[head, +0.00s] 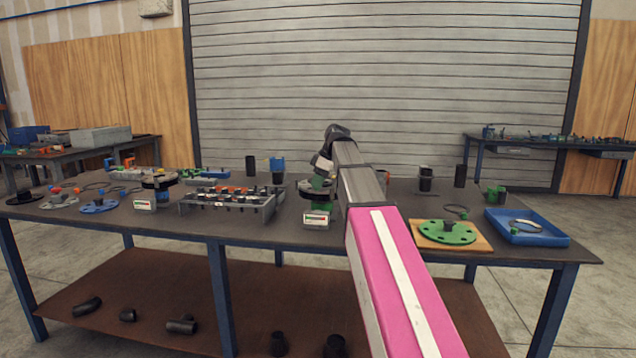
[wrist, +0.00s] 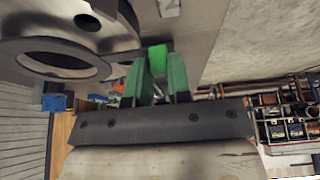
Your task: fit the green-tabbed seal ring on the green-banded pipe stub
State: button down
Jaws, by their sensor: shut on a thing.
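In the wrist view my gripper (wrist: 157,68) has its green fingers closed on a small bright green tab (wrist: 158,58), which I take for the seal ring's tab. A grey flanged part with a dark round rim (wrist: 60,58) fills the upper left, close beside the fingers. In the head view my arm reaches over the table to a small stand with a dark flange (head: 318,190) and green marks. My fingertips are hidden there by the arm. I cannot tell whether the ring touches the stub, nor see its green band clearly.
A similar stand (head: 159,181) stands left of a grey rack (head: 232,199) of parts. A green flange (head: 446,232) lies on a wooden board at right, beside a blue tray (head: 550,239) holding a ring. Loose rings and flanges lie at far left. Dark cups stand along the back.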

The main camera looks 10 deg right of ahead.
jog(key=shift+f, duration=0.5)
dwell(0.4)
jog(key=c, duration=1)
grip_release()
jog(key=a+v, duration=0.1)
jog(key=v, duration=0.5)
jog(key=a+v, duration=0.1)
jog(key=v, duration=0.5)
jog(key=w+a+r+v, duration=0.1)
jog(key=v, duration=0.6)
jog(key=shift+r, duration=0.2)
